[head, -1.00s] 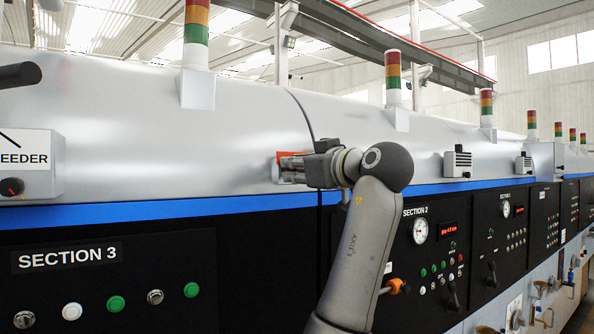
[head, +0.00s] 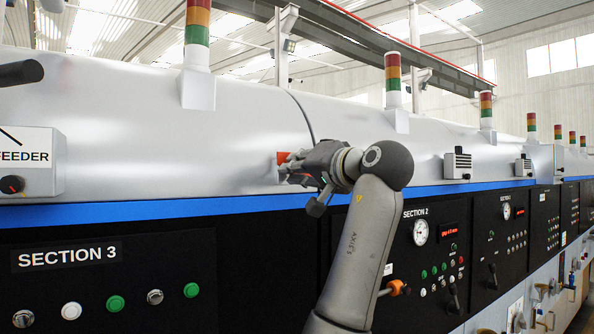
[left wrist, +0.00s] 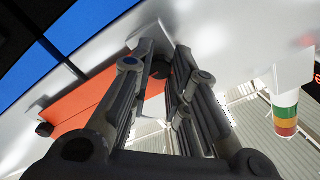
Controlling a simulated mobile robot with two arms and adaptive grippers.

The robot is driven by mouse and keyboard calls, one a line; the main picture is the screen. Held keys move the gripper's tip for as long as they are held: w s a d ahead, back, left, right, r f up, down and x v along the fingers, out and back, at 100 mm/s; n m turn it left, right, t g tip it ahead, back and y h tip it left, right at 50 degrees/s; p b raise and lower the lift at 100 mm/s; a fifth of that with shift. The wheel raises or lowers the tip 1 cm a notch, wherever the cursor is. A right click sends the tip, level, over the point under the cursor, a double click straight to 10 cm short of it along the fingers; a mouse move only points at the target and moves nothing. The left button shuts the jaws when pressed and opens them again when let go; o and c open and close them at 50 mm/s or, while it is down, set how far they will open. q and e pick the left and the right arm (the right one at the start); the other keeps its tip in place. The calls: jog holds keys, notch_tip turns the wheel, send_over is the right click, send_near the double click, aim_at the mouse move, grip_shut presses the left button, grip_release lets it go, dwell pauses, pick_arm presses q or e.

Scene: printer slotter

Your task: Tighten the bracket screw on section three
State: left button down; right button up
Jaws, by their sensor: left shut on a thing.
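The orange bracket (head: 281,159) sits on the silver housing beside a seam, above the blue stripe. My left gripper (head: 284,172) is at the bracket and covers much of it in the head view. In the left wrist view the bracket (left wrist: 90,100) is a long orange plate, with a dark knob (left wrist: 44,129) near one end. My left gripper (left wrist: 161,60) is shut on a dark bracket screw (left wrist: 156,77) at the other end, partly hidden between the fingers. The SECTION 3 panel (head: 110,285) is at the lower left. My right gripper is not in view.
The SECTION 2 panel (head: 436,250) with gauge and buttons is right of my arm. An orange-tipped handle (head: 397,287) juts out beside the forearm. The FEEDER box (head: 30,165) is at the left. Signal towers (head: 197,35) stand along the housing.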

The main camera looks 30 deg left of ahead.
pick_arm(q)
jog(key=m+b, duration=0.1)
jog(key=m, duration=0.9)
jog(key=shift+r+m, duration=0.1)
jog(key=shift+m, duration=0.2)
dwell(0.4)
jog(key=c, duration=1.3)
grip_release()
jog(key=shift+c, duration=0.2)
jog(key=v, duration=1.2)
